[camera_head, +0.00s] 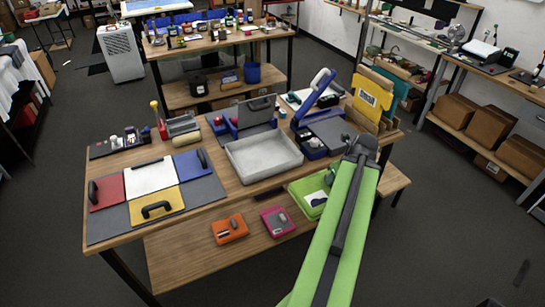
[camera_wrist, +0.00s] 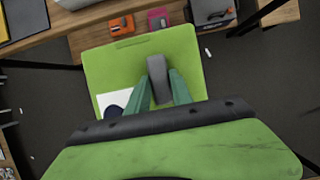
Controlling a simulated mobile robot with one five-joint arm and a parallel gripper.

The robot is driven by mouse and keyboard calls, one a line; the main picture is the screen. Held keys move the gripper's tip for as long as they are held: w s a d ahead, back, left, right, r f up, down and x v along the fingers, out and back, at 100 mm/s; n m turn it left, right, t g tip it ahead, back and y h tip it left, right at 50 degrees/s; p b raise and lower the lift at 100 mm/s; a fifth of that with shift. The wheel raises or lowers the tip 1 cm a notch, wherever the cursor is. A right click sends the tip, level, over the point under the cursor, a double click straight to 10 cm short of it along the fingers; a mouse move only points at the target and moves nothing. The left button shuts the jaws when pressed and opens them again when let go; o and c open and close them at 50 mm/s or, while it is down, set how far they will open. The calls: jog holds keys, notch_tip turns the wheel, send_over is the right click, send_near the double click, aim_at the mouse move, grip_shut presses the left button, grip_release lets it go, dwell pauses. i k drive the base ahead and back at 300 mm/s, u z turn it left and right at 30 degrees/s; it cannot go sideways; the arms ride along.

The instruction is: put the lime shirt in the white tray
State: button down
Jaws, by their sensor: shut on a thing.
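The lime shirt is a flat lime-green piece (camera_wrist: 120,65) with a white patch and a dark round mark, and a grey grip piece stands up on it. My gripper (camera_wrist: 160,82) is shut on that grey piece, with one green finger on each side. The lime shirt also shows in the head view (camera_head: 306,188), at the table's front right edge, partly hidden by my green arm. It seems to be held clear of the surfaces below. The white tray (camera_head: 263,172) sits on the table, left of and behind the lime shirt, and looks empty.
A dark folding board (camera_head: 110,228) with red, white and yellow panels fills the table's left. Orange (camera_head: 229,228) and pink (camera_head: 277,220) pieces lie on the lower shelf.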

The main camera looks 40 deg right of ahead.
aim_at(264, 158)
jog(key=u, duration=0.05)
jog(key=i, duration=1)
jog(key=z, duration=0.05)
